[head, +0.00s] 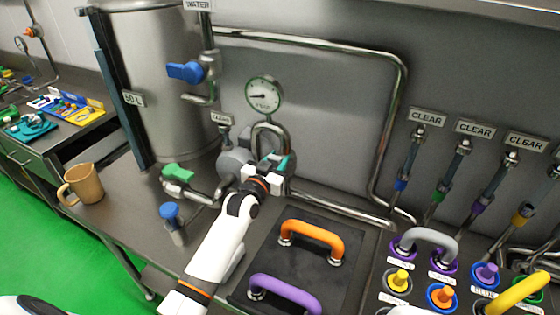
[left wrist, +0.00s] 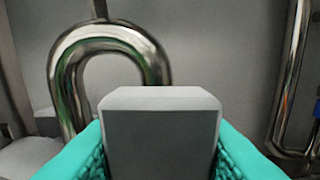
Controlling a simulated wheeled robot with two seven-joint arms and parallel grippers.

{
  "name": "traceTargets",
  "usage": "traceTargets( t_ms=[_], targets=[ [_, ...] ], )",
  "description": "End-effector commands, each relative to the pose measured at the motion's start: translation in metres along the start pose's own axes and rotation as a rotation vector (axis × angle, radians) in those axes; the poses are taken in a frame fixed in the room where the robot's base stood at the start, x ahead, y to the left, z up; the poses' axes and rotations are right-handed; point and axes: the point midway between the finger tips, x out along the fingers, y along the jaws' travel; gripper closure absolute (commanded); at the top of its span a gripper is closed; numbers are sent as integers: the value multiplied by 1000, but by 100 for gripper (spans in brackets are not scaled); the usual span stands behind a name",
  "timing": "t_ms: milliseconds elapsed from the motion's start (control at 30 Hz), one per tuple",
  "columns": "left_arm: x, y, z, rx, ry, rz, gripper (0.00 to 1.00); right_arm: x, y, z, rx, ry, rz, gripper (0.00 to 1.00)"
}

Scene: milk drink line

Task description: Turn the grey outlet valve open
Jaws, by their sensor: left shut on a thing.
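My left gripper (head: 274,165), with teal finger pads, is at the pipework below the pressure gauge (head: 263,95). In the left wrist view, its teal pads are on both sides of a grey block-shaped handle (left wrist: 162,136), which I take for the grey outlet valve. The gripper is shut on this handle. A bent steel pipe (left wrist: 108,38) rises behind it. In the head view my gripper and wrist largely hide the handle, so its turn angle is hard to tell. My right gripper is not in view.
A steel tank (head: 165,85) stands behind left, with a blue valve (head: 186,71) above and a green valve handle (head: 177,172) below. A blue-capped valve (head: 170,211) and a brown mug (head: 84,184) are at left. Orange (head: 312,237) and purple (head: 287,292) handles lie at front.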

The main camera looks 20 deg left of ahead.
Motion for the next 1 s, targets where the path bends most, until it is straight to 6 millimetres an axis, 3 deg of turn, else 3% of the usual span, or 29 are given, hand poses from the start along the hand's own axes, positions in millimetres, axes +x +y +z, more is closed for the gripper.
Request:
traceTargets(
  t_ms=[667,700,800,1000],
  targets=[
    [0,4,0,-62,-1,1,100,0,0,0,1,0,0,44],
    [0,4,0,-62,-1,1,59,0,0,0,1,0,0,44],
    [0,3,0,-60,-1,0,44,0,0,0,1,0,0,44],
    [0,3,0,-57,0,0,44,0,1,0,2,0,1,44]
  ],
)
